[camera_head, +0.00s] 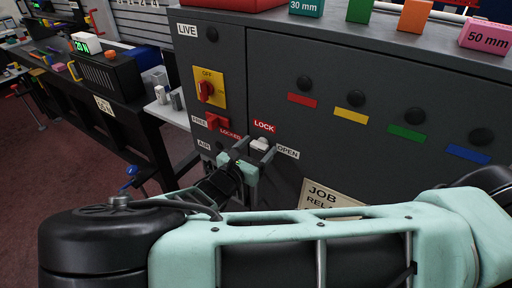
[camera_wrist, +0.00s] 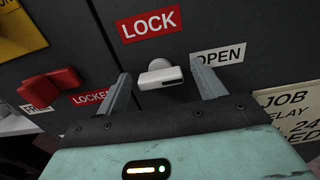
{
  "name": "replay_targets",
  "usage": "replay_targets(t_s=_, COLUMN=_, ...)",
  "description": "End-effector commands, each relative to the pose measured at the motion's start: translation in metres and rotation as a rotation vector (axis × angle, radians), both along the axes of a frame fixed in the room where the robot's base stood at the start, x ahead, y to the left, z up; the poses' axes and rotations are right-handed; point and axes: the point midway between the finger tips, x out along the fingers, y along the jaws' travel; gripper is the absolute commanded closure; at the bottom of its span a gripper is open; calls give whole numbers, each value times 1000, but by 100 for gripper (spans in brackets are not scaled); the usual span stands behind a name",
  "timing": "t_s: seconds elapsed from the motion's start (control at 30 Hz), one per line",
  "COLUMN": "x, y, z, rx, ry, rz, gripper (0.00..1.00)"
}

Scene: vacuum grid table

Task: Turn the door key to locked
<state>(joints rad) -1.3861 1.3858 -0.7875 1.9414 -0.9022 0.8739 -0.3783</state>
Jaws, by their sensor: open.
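The door key (camera_wrist: 161,77) is a small white key with a flat, blocky grip on a round stem, set in the dark cabinet front. It sits below the red LOCK label (camera_wrist: 150,24) and left of the white OPEN label (camera_wrist: 219,54). Its grip lies roughly level in the wrist view. In the head view the key (camera_head: 259,143) shows between my fingers. My gripper (camera_wrist: 161,68) is open, with one finger on either side of the key and a visible gap to each. I cannot tell how far the fingertips are from the panel.
A red handle (camera_wrist: 50,88) between FREE and LOCKED labels is close left of my gripper. A yellow plate with a red rotary switch (camera_head: 207,89) is above it. A JOB RELAY sign (camera_head: 330,196) is to the lower right. Black knobs with coloured strips are farther right.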

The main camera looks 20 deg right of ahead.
Motion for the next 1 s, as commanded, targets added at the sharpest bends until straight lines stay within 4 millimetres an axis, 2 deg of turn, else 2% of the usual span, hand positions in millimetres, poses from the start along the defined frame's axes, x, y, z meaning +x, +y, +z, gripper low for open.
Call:
replay_targets(t_s=0.1, x=0, y=0, z=0, rx=0, ry=0, rz=0, gripper=34)
replay_targets(t_s=0.2, x=0, y=0, z=0, rx=0, ry=0, rz=0, gripper=62)
replay_targets(t_s=0.27, x=0, y=0, z=0, rx=0, ry=0, rz=0, gripper=76)
replay_targets(t_s=0.67, x=0, y=0, z=2, rx=-33, ry=43, rz=-2, gripper=76)
replay_targets(t_s=1.0, x=1, y=1, z=4, rx=-174, ry=242, rz=-3, gripper=76)
